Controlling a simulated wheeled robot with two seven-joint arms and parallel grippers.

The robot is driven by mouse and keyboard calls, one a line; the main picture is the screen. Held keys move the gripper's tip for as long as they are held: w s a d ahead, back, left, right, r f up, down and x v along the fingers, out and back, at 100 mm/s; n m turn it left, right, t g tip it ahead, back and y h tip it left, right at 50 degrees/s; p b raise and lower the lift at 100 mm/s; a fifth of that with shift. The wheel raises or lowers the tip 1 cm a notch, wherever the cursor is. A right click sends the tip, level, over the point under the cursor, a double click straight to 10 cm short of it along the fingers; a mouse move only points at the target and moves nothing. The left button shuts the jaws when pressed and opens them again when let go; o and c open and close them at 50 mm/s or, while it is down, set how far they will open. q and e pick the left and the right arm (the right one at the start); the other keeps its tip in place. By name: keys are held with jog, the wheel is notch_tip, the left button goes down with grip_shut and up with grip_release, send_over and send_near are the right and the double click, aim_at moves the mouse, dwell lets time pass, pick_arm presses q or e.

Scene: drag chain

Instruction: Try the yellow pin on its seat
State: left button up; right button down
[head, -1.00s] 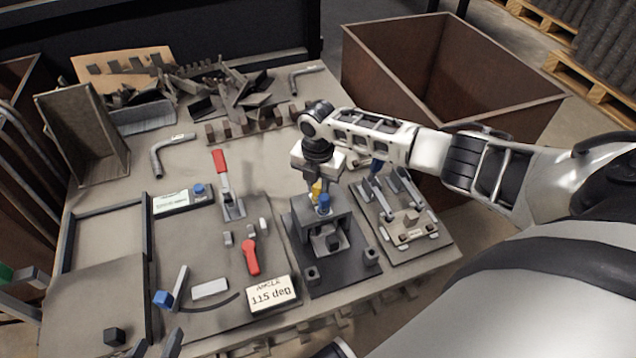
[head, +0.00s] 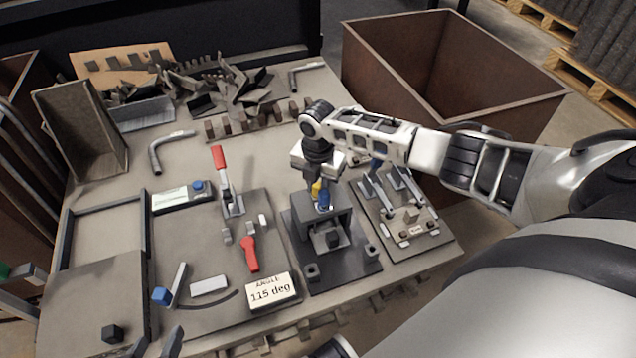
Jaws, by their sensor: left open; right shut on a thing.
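My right gripper (head: 317,184) reaches in from the right and points down over the dark block fixture (head: 303,228). It is shut on the yellow pin (head: 316,190), which is mostly hidden by the fingers. The pin's visible part is right behind a blue pin (head: 324,201) on top of the fixture. The seat itself is hidden, and I cannot tell whether the yellow pin touches it. My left gripper (head: 155,346) shows only its fingertips at the bottom edge, apart and empty.
Left of the fixture is a plate with red-handled clamps (head: 219,160) and a sign (head: 272,291) reading 115 deg. A plate with metal levers (head: 408,222) lies right. Scrap pieces (head: 225,90) fill the back. A brown bin (head: 392,60) stands behind right.

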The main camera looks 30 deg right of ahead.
aim_at(318, 184)
dwell(0.3)
jog(key=c, duration=1.2)
grip_release()
jog(key=shift+o, duration=0.2)
pick_arm(q)
notch_tip(318, 184, up, 7)
jog(key=a+t+p, duration=0.1)
jog(key=p, duration=0.3)
jog(key=shift+s+p, duration=0.25)
jog(key=shift+p, duration=0.15)
pick_arm(e)
notch_tip(318, 184, up, 16)
